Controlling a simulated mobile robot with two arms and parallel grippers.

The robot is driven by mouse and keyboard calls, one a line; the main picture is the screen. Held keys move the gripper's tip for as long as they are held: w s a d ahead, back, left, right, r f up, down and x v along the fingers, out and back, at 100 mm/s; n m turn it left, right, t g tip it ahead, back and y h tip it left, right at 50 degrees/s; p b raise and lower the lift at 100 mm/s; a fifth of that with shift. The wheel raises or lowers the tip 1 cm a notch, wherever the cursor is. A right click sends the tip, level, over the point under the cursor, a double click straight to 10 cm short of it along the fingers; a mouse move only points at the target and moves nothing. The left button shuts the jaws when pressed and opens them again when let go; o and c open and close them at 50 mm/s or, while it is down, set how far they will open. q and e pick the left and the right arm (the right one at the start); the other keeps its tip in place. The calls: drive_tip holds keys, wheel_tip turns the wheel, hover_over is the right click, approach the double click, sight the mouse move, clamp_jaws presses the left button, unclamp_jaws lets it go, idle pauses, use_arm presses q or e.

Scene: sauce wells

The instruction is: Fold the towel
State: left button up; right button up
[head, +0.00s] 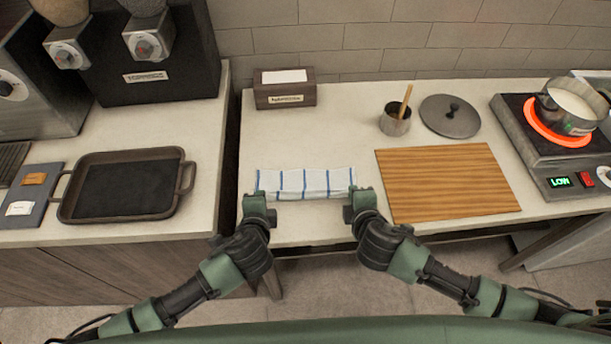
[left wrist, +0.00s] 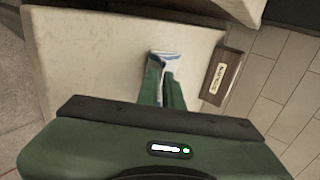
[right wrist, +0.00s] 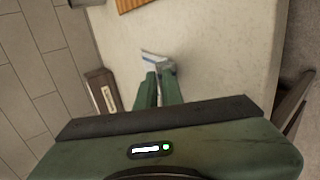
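The towel (head: 305,183) is white with blue stripes and shows in the head view as a narrow band across the front of the middle counter. My left gripper (head: 257,201) is at its left end and my right gripper (head: 360,197) is at its right end. In the left wrist view the fingers are close together with a bit of towel (left wrist: 166,56) at their tips. The right wrist view shows the same, with towel (right wrist: 153,56) at the fingertips. Both grippers look shut on the towel. I cannot tell whether it is lifted clear of the counter.
A wooden board (head: 447,182) lies right of the towel. Behind are a small pot (head: 395,122), a lid (head: 450,117) and a napkin box (head: 285,92). A burner with a pan (head: 573,105) stands far right. A black tray (head: 125,187) is left, across a gap. Counter behind the towel is clear.

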use_arm(q)
drive_tip(key=o, duration=0.6)
use_arm(e)
drive_tip(key=o, duration=0.6)
use_arm(q)
drive_tip(key=shift+r, duration=0.1)
use_arm(e)
drive_tip(key=shift+s+r, duration=0.1)
use_arm(q)
drive_tip(key=shift+s+r, duration=0.15)
drive_tip(key=shift+r, duration=0.2)
use_arm(e)
drive_tip(key=shift+s+r, duration=0.1)
drive_tip(key=shift+r, duration=0.25)
use_arm(q)
drive_tip(key=s+r, duration=0.3)
drive_tip(key=r, duration=0.2)
drive_tip(key=s+r, duration=0.2)
drive_tip(key=r, duration=0.1)
drive_tip(key=shift+s+r, duration=0.1)
drive_tip(key=shift+s, duration=0.25)
use_arm(e)
drive_tip(key=s+r, duration=0.3)
drive_tip(key=r, duration=0.2)
drive_tip(key=s+r, duration=0.2)
drive_tip(key=r, duration=0.1)
drive_tip(key=shift+s+r, duration=0.1)
drive_tip(key=shift+s, duration=0.25)
